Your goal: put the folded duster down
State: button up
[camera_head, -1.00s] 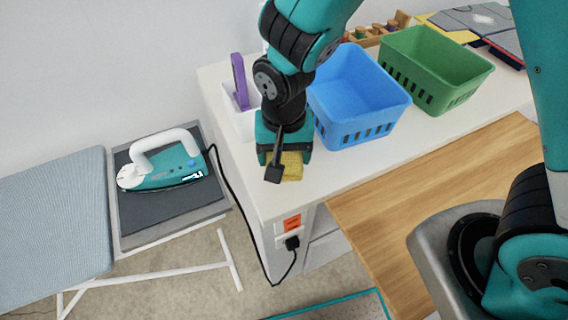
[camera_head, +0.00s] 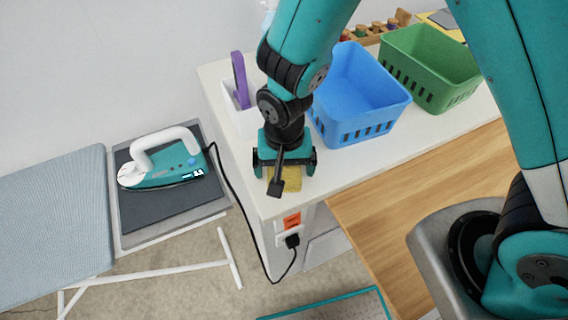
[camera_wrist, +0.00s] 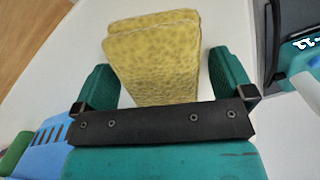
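The folded duster (camera_head: 291,178) is yellow and lies on the white counter (camera_head: 345,163) near its front left corner. In the wrist view the duster (camera_wrist: 155,60) shows as two stacked layers. My gripper (camera_head: 285,168) is just above it, pointing down. In the wrist view its two teal fingers (camera_wrist: 165,85) stand to either side of the duster, with a gap on each side. Part of the duster is hidden under my gripper in the head view.
A blue basket (camera_head: 352,95) and a green basket (camera_head: 432,65) stand to the right on the counter. A purple item (camera_head: 240,80) in a white holder is behind my gripper. An iron (camera_head: 165,160) rests on the ironing board's end at left, its cord running to a socket.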

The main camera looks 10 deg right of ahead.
notch_tip(320, 180, up, 12)
jog(key=s+d+r+n+y, duration=0.4)
jog(key=s+d+r+n, duration=0.2)
jog(key=s+r+n, duration=0.3)
notch_tip(320, 180, up, 2)
jog(key=s+b, duration=0.1)
jog(key=s, duration=0.1)
jog(key=shift+s+r, duration=0.25)
jog(key=shift+s, duration=0.15)
dwell(0.9)
